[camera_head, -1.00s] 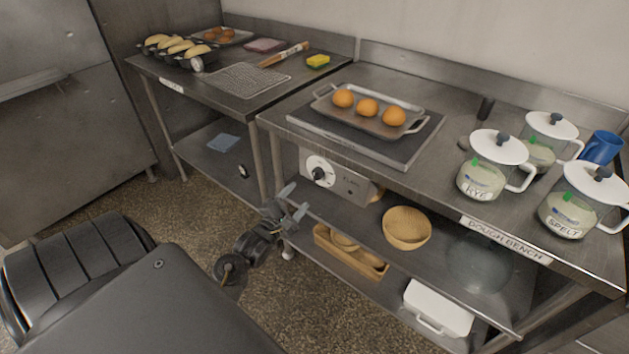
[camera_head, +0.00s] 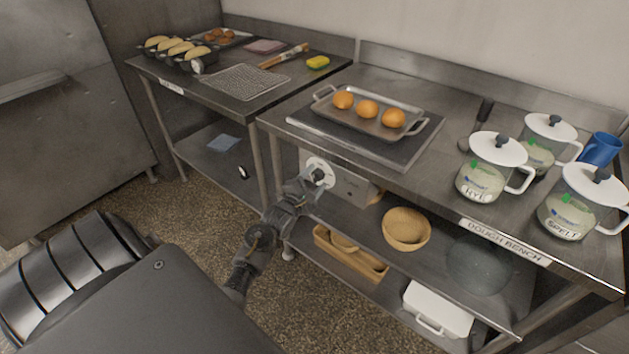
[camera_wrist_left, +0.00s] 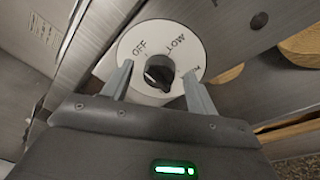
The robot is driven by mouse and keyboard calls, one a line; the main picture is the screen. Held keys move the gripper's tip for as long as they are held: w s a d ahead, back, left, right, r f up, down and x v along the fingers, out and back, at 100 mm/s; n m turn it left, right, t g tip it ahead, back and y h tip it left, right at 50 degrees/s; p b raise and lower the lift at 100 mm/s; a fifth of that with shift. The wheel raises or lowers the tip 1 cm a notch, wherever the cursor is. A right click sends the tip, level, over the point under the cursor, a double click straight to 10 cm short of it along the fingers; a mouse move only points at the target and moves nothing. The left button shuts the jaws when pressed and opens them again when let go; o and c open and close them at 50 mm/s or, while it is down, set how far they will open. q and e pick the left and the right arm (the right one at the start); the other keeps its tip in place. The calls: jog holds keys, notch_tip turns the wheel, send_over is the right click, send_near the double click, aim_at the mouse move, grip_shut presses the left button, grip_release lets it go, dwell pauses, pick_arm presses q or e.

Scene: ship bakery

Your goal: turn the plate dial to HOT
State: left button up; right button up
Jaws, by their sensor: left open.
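The plate dial is a black knob (camera_wrist_left: 160,73) on a round white face (camera_wrist_left: 150,40) with OFF and LOW printed on it. The rest of the lettering is mostly hidden. In the head view the white dial face (camera_head: 318,166) sits on the control box under the hot plate (camera_head: 410,147). My left gripper (camera_head: 318,184) is in front of the dial. In the left wrist view my left gripper (camera_wrist_left: 158,85) is open, with one finger on each side of the knob. Whether the fingers touch it I cannot tell. My right gripper is not in view.
A tray (camera_head: 326,112) with several round buns rests on the hot plate. White-lidded jars (camera_head: 480,184) stand at the right of the bench. Below, the shelf holds a round basket (camera_head: 407,229). The bench leg (camera_head: 277,155) is close left of the dial.

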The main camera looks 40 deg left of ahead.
pick_arm(q)
jog(key=c, duration=1)
